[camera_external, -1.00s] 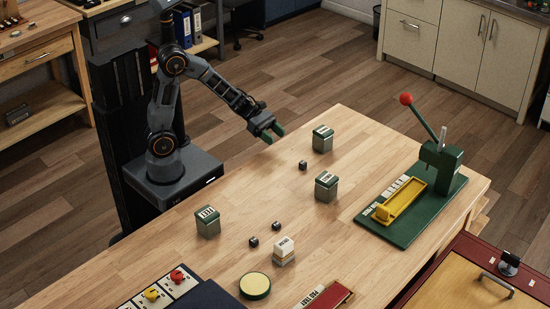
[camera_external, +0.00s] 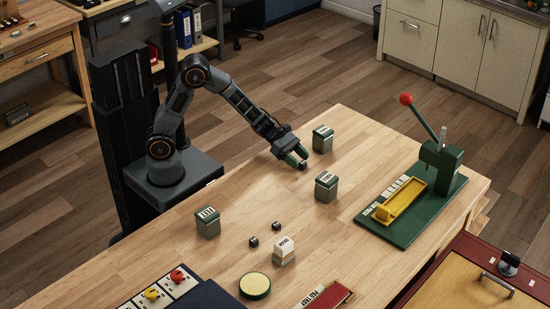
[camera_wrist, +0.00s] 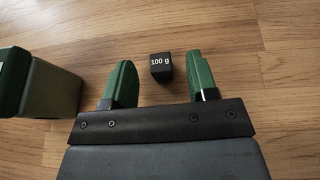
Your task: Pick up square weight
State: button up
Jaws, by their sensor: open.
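A small black square weight marked "100 g" (camera_wrist: 161,66) sits on the wooden table. In the wrist view it lies between the green fingertips of my gripper (camera_wrist: 161,78), closer to the right finger, with a clear gap to the left one. My gripper is open and holds nothing. In the external view my gripper (camera_external: 298,160) reaches down to the table, and the small weight (camera_external: 302,166) shows beside its fingertips. Two more small dark cubes (camera_external: 254,242) (camera_external: 276,226) lie nearer the front of the table.
Green-topped metal boxes (camera_external: 323,138) (camera_external: 326,186) (camera_external: 207,221) stand on the table; one (camera_wrist: 40,85) is left of my gripper in the wrist view. A white-topped stack (camera_external: 284,251) is in front. A green lever press (camera_external: 438,165) stands at right. Bare wood lies between.

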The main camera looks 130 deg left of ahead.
jog(key=shift+w+f, duration=0.15)
jog(key=shift+w, duration=0.2)
grip_shut()
dwell(0.3)
